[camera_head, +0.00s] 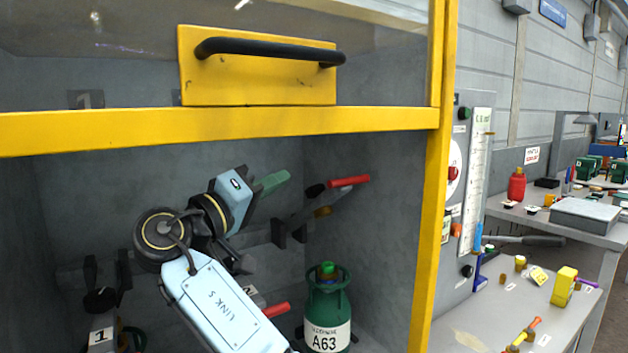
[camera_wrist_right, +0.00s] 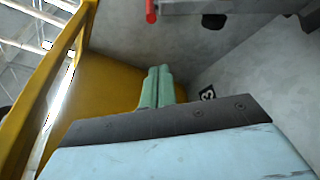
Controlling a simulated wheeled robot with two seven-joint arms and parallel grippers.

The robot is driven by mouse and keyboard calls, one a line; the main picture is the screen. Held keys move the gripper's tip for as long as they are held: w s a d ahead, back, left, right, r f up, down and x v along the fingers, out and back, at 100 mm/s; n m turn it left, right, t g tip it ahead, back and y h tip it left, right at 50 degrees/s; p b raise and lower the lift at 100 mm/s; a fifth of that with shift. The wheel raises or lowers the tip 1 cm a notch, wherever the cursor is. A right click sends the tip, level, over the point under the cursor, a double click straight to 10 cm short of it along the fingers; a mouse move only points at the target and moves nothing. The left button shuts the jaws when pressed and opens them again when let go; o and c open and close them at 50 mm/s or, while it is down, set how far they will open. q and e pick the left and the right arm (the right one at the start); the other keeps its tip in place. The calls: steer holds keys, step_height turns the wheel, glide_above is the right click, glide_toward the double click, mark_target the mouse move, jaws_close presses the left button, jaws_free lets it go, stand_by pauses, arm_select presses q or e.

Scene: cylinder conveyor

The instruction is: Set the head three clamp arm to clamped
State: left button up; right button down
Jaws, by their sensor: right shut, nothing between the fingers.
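The clamp arm with a red grip (camera_head: 349,181) is at the right of the enclosure's back, slanting up to the right. I take it for head three's, since a "3" label (camera_wrist_right: 208,93) shows in the right wrist view. A red grip (camera_wrist_right: 151,12) also shows at that view's top edge. My right gripper (camera_head: 273,182) is inside the enclosure, left of the red grip and apart from it in the picture. Its green fingers (camera_wrist_right: 157,86) are shut together with nothing between them. My left gripper is out of view.
A green cylinder marked A63 (camera_head: 328,335) stands below the clamp arm. Another red grip (camera_head: 276,310) shows beside my forearm. A yellow frame bar (camera_head: 225,129) and raised door with a black handle (camera_head: 270,49) cross above. A yellow post (camera_head: 431,200) bounds the opening at right.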

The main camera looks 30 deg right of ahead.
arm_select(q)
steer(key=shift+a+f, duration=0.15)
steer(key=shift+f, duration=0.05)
arm_select(e)
steer(key=d, duration=0.9)
steer(key=shift+f, duration=0.4)
steer(key=shift+w+d, duration=0.1)
